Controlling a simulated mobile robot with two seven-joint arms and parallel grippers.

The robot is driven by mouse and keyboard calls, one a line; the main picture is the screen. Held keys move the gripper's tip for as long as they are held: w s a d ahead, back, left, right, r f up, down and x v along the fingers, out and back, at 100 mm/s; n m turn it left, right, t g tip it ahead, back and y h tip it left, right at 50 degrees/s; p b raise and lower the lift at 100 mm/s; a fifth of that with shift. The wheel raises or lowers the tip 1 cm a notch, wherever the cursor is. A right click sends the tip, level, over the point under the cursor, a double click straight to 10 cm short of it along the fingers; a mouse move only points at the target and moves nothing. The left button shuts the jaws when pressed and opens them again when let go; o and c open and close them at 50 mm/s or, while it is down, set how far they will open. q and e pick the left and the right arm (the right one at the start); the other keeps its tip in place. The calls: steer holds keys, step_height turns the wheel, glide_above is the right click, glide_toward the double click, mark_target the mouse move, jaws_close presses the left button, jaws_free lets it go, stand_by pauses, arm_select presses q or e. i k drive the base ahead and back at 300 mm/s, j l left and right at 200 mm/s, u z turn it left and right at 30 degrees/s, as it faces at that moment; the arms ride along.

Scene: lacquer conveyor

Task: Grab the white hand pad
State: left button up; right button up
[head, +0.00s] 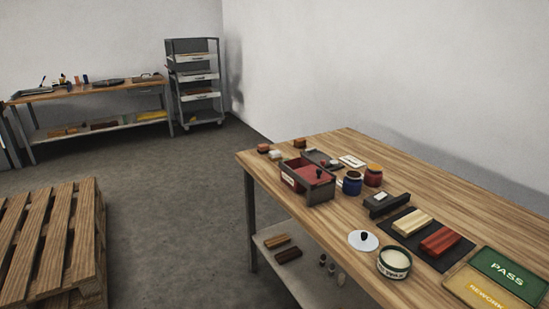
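I cannot pick out a white hand pad with certainty in the head view. A small pale block (276,154) lies near the table's far left corner, too small to tell what it is. A flat white piece (351,161) with a dark mark lies behind the jars and looks like a card. A round white disc (358,242) with a black knob lies beside an open wax tin (394,264). Neither of my grippers is in view.
The wooden table (450,195) also holds a red-lined box (292,181), a blue jar (352,184), a red jar (373,177), a dark mat (447,262) with cream and red blocks, and a PASS board (505,267). A pallet (55,240) stands left; grey floor between is clear.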

mark_target(276, 156)
steer(key=i+j+z, duration=0.1)
steer(key=z, duration=0.3)
steer(key=i+j+z, duration=0.1)
steer(key=z, duration=0.3)
steer(key=j+z, duration=0.15)
steer(key=z, duration=0.25)
steer(key=i+j+z, duration=0.1)
steer(key=z, duration=0.3)
steer(key=j+z, duration=0.3)
steer(key=j, duration=0.2)
steer(key=j+z, duration=0.25)
steer(key=j, duration=0.3)
steer(key=j+z, duration=0.15)
steer(key=j, duration=0.4)
steer(key=k+j+z, duration=0.1)
steer(key=j, duration=0.4)
steer(key=k+j, duration=0.1)
steer(key=j, duration=0.95)
steer(key=k+z, duration=0.05)
